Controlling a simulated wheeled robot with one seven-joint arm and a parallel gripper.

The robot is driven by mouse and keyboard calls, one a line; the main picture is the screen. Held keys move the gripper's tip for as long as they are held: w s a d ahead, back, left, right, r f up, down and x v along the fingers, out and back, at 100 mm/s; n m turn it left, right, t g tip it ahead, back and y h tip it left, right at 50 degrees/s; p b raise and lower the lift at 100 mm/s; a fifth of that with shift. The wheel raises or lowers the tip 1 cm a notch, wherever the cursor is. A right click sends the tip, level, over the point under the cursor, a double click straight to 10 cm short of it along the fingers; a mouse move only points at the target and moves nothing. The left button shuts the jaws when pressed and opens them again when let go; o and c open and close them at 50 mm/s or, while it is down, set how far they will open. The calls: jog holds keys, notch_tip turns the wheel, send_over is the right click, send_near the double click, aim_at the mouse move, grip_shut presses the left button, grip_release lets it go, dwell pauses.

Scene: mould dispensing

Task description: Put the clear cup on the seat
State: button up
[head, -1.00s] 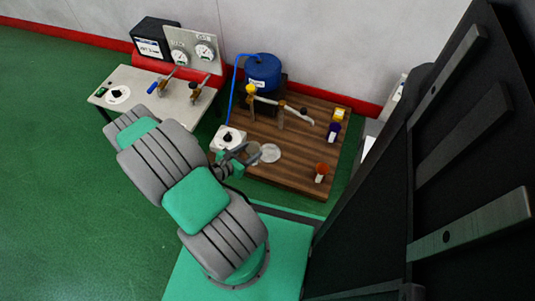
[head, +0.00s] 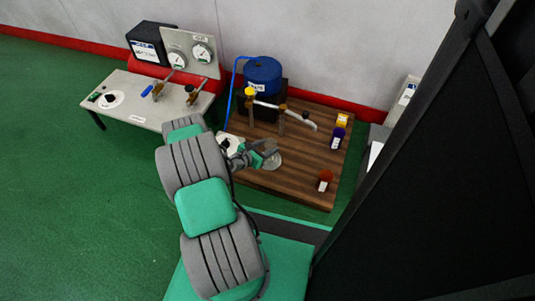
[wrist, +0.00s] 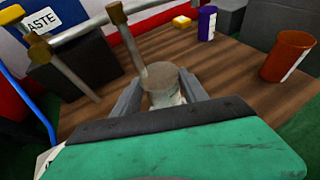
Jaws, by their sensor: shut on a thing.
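My gripper (head: 270,152) is over the wooden table, shut on the clear cup. In the wrist view the clear cup (wrist: 170,80) stands between the two fingers, and the brown table shows through it.
A pipe with a spout (head: 290,114) runs from the blue drum (head: 262,72) above the table, close behind the cup. An orange-brown cup (head: 325,176), a purple container (head: 337,138) and a yellow block (head: 342,119) stand to the right. The table's middle right is clear.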

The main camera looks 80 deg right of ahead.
notch_tip(320, 180, down, 2)
jog(key=shift+a+f, duration=0.1)
jog(key=shift+f, duration=0.05)
jog(key=shift+f, duration=0.1)
jog(key=o, duration=1.3)
jog(key=shift+o, duration=0.2)
